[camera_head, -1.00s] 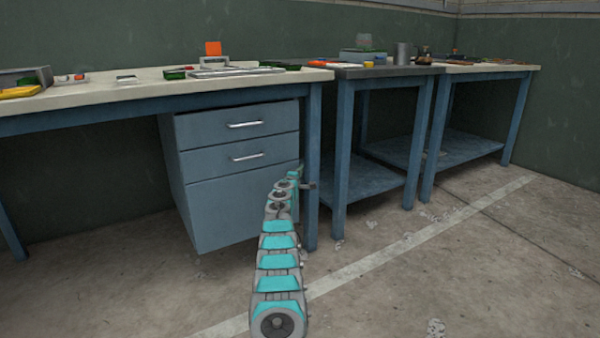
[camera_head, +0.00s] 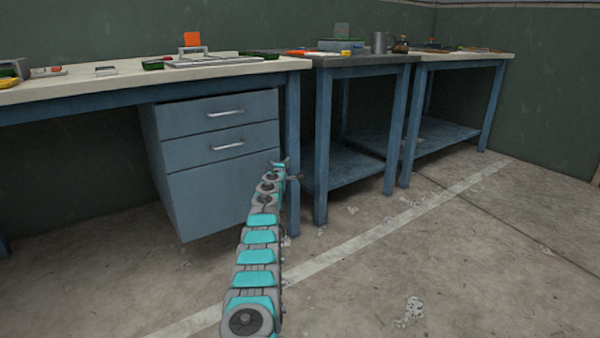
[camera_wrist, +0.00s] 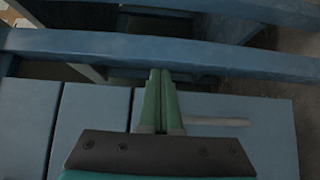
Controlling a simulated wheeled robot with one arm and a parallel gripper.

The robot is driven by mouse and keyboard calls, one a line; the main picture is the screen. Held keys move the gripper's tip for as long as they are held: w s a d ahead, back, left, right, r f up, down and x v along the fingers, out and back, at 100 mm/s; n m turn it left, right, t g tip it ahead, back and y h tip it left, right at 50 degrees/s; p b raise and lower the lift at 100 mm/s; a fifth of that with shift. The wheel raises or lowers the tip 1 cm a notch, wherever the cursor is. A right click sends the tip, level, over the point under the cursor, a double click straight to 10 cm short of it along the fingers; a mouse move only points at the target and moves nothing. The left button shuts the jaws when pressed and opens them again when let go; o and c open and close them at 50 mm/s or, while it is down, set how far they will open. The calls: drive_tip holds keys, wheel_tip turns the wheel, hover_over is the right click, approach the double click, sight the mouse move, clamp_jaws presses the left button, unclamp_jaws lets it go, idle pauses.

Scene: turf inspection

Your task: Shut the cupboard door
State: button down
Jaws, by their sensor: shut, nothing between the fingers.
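The blue cupboard under the workbench has two drawers and a larger lower door (camera_head: 222,194). The door's face looks nearly flush with the drawer fronts; I cannot tell whether a small gap is left. In the wrist view, the door (camera_wrist: 268,130) carries a pale bar handle (camera_wrist: 215,121). My gripper (camera_head: 283,163) is at the door's upper right edge, by the bench leg. In the wrist view, its green fingers (camera_wrist: 160,75) are together and empty, in front of the door beside the handle. Whether they touch it is unclear.
The blue bench leg (camera_head: 293,150) stands right beside my gripper. Two more benches (camera_head: 365,62) (camera_head: 460,58) with low shelves stand to the right. Tools and boxes lie on the tops.

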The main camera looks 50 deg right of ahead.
drive_tip(key=s+a, duration=0.2)
drive_tip(key=s, duration=0.6)
drive_tip(key=shift+s+a, duration=0.3)
drive_tip(key=shift+s, duration=0.1)
drive_tip(key=shift+p, duration=0.3)
